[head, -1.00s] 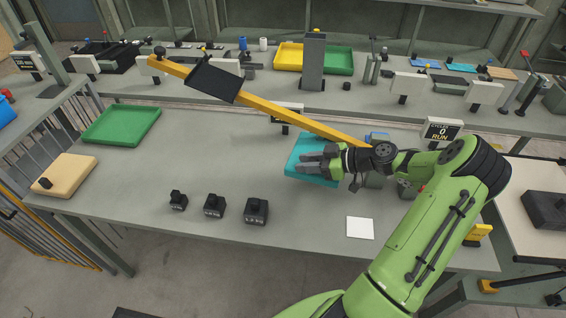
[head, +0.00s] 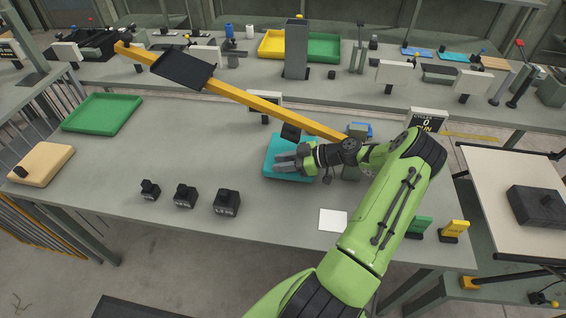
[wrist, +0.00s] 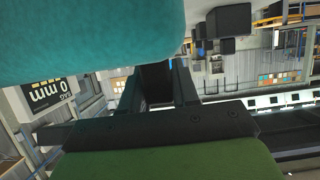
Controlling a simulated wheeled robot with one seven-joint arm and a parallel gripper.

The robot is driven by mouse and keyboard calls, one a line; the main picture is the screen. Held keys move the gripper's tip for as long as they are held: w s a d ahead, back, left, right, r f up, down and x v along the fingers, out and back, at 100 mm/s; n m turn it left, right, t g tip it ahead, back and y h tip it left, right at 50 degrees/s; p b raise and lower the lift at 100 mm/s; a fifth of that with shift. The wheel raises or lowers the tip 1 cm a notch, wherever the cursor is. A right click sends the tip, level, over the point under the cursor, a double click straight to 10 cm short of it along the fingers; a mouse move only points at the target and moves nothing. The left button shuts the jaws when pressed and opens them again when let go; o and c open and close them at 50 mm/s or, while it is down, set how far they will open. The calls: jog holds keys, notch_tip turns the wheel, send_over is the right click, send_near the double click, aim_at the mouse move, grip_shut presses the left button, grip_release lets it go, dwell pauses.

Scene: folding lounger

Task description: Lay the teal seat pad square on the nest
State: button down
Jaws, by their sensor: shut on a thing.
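The teal seat pad (head: 276,167) is a thick, rounded slab over the right part of the grey bench. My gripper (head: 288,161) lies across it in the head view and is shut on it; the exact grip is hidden. In the wrist view the teal pad (wrist: 90,35) fills the upper left, close to the camera, and dark fingers (wrist: 158,85) show beside it. I cannot tell whether the pad touches the bench. No nest can be made out for certain; a dark block (head: 536,207) lies on a cream-topped table (head: 492,180) at the right.
A yellow bar (head: 265,107) with a black plate (head: 183,69) slants above the bench behind the pad. A small dark block (head: 291,131) shows at the pad's far edge. A white square (head: 332,220) and several black blocks (head: 227,203) lie near the front edge. The left-middle bench is clear.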

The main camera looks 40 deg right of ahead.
jog(key=shift+f+b, duration=0.25)
jog(key=shift+b, duration=0.15)
jog(key=shift+f+b, duration=0.3)
jog(key=shift+b, duration=0.1)
jog(key=c, duration=0.8)
grip_release()
jog(key=shift+c, duration=0.2)
